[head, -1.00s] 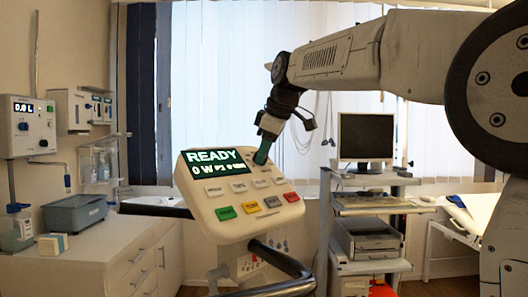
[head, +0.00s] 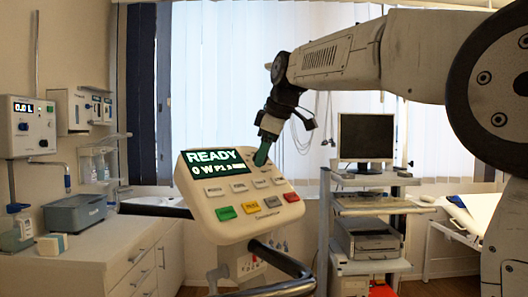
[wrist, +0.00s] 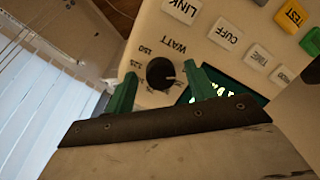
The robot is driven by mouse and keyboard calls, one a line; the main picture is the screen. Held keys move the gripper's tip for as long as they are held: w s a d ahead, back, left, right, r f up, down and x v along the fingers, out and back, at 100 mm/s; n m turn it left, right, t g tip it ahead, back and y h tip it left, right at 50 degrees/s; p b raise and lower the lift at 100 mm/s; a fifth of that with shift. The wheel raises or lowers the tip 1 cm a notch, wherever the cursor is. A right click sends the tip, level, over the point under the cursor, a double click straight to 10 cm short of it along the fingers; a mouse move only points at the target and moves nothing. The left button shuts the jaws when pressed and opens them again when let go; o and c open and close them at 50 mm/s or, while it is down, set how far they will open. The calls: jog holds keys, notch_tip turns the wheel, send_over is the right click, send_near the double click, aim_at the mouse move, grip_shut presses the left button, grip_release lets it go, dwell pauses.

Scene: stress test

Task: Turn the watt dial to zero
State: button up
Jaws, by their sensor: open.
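The watt dial (wrist: 161,73) is a round black knob on the beige console, with "WATT" and a number scale printed around it in the wrist view. My gripper (wrist: 162,90) is open, with one green finger on each side of the dial. The right finger is close to the dial; I cannot tell if it touches. In the head view my gripper (head: 262,155) is at the top of the console (head: 245,223) beside the screen, and it hides the dial. The screen (head: 217,169) reads "READY" and "0 W".
The console has several buttons, including a green one (head: 226,213) and a red one (head: 290,197). A dark handlebar (head: 285,262) curves below it. A cart (head: 370,206) with a monitor stands to the right. A counter (head: 95,235) with a grey bin is at the left.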

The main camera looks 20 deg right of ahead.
jog(key=v, duration=0.7)
jog(key=shift+s+r, duration=0.2)
jog(key=shift+r, duration=0.15)
